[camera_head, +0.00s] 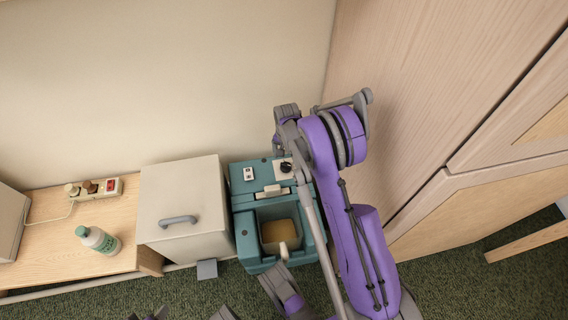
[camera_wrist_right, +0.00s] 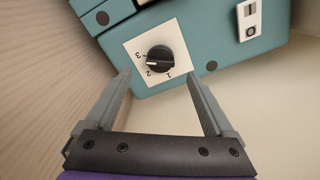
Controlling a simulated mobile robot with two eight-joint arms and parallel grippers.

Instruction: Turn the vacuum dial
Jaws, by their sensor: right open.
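The teal vacuum (camera_head: 240,222) stands between a white box and the wooden wall. Its dial (camera_head: 286,166) is a black knob on a white plate at the top right of the vacuum. In the right wrist view the dial (camera_wrist_right: 160,57) shows the numbers 1, 2 and 3, and its white mark points to the left, near 2 and 3. My right gripper (camera_wrist_right: 158,80) is open and empty, its fingertips just short of the dial and to either side of it. In the head view the right gripper (camera_head: 284,138) is above the dial.
A switch plate (camera_head: 249,174) is beside the dial. A white box (camera_head: 185,195) with a grey handle stands left of the vacuum. A power strip (camera_head: 95,189) and a bottle (camera_head: 98,240) are on the wooden surface. The wooden panel (camera_head: 400,110) is close on the right.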

